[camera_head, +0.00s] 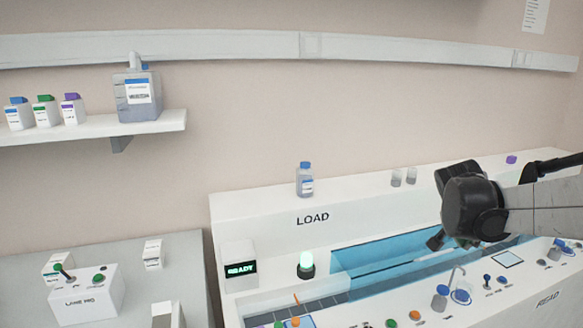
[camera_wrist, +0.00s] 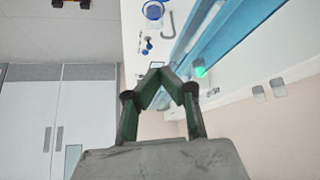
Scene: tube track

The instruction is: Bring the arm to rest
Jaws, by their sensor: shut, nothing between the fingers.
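My gripper (camera_wrist: 158,72) shows in the wrist view with its two green-and-black fingers meeting at the tips, shut and empty. In the head view my arm reaches in from the right edge, and its dark end hangs in front of the white machine marked LOAD (camera_head: 240,208). My fingers are mostly hidden there; a dark tip shows over the blue channel (camera_head: 372,248). I cannot tell the gap between my gripper and the machine.
A lit green lamp (camera_head: 306,264) and a READY display (camera_head: 241,269) are on the machine's left. A bottle (camera_head: 305,182) stands on its back ledge. Knobs and buttons line its front panel. A control box (camera_head: 86,296) sits on the left bench. A wall shelf (camera_head: 90,128) holds several containers.

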